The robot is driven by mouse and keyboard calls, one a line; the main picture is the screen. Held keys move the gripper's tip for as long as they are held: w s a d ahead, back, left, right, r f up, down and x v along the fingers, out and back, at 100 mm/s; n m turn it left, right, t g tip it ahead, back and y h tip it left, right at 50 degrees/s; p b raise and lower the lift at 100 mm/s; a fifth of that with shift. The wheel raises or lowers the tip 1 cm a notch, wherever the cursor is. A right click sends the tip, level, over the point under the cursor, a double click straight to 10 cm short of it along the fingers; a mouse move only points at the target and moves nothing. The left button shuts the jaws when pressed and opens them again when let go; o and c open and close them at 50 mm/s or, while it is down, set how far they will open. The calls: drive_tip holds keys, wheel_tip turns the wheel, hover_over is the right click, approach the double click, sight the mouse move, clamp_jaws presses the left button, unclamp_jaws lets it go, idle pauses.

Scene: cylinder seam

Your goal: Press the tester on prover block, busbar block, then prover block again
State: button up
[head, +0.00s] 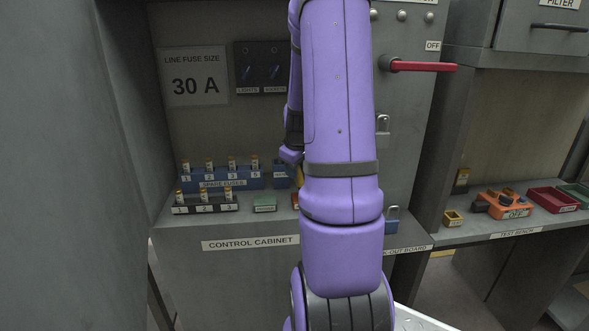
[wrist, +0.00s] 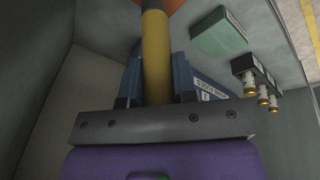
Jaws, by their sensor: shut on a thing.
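In the wrist view my gripper (wrist: 156,98) is shut on a yellow rod-shaped tester (wrist: 156,55). A small yellow strip of the tester (head: 299,175) shows beside my arm in the head view. Its far end overlaps an orange-red block (wrist: 160,6) at the top of the wrist view; I cannot tell whether they touch. That block's edge (head: 295,201) also peeks out beside my arm. A green block (wrist: 218,32) lies to its right in the wrist view and on the cabinet shelf in the head view (head: 265,204). The block labels are too small to read.
A blue spare-fuse rack (head: 222,184) and a black fuse rack (head: 205,208) stand left on the shelf. A blue holder (head: 281,173) is beside the arm. A red handle (head: 420,67) sticks out at upper right. The test bench (head: 488,236) holds coloured trays.

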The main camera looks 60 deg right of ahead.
drive_tip(key=shift+f, duration=0.6)
idle(1.4)
drive_tip(key=shift+r, duration=0.1)
drive_tip(key=shift+r, duration=3.45)
drive_tip(key=w+a, duration=0.8)
drive_tip(key=w, duration=0.1)
drive_tip(key=shift+s+a+x, duration=0.15)
drive_tip(key=shift+x, duration=0.8)
drive_tip(key=shift+s+a+x, duration=0.15)
drive_tip(key=shift+s+x, duration=0.05)
drive_tip(key=shift+x, duration=0.75)
drive_tip(key=shift+s+a+x, duration=0.15)
drive_tip(key=shift+x, duration=0.8)
drive_tip(key=shift+f, duration=0.75)
